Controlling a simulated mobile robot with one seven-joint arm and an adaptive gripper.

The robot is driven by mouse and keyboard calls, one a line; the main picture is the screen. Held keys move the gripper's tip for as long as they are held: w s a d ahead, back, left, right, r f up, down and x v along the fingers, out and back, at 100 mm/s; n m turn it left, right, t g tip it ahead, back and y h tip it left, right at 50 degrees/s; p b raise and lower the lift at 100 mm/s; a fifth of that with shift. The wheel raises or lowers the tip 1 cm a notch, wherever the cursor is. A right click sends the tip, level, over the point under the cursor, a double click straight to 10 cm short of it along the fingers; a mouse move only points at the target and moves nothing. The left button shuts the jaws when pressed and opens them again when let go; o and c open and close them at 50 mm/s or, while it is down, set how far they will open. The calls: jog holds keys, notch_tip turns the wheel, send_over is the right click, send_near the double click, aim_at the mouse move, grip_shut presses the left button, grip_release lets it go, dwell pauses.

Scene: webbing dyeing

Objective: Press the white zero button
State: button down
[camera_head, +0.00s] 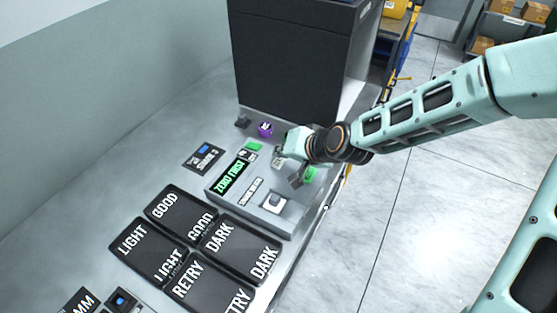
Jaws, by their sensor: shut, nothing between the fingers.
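A light grey box (250,205) stands on the bench with a black display showing green text that appears to read "ZERO FIRST" (229,176). A white button (273,203) sits in a dark-edged square on the box's right front part. A small label lies left of the button; its text is too small to read. My gripper (295,181) is shut and empty, above and behind the button toward the box's far right side. It appears apart from the button. My gripper's fingers are small in view, and the wrist hides part of the bench behind them.
Black trays marked GOOD (166,206), LIGHT (133,239), DARK (219,238) and RETRY (188,284) lie in front of the box. A large dark cabinet (295,55) stands behind. A purple round object (265,129) sits near its base. The bench edge drops to tiled floor at right.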

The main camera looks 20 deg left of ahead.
aim_at(281, 162)
jog(key=shift+f, duration=0.1)
dwell(0.3)
jog(key=shift+f+b, duration=0.3)
jog(key=shift+b, duration=0.1)
jog(key=shift+f+b, duration=0.4)
jog(key=shift+f, duration=0.1)
dwell(0.5)
jog(key=shift+r, duration=0.1)
jog(key=shift+r+p, duration=0.75)
jog(key=shift+r, duration=0.05)
notch_tip(281, 162, up, 5)
jog(key=p, duration=0.4)
jog(key=shift+r, duration=0.1)
dwell(0.8)
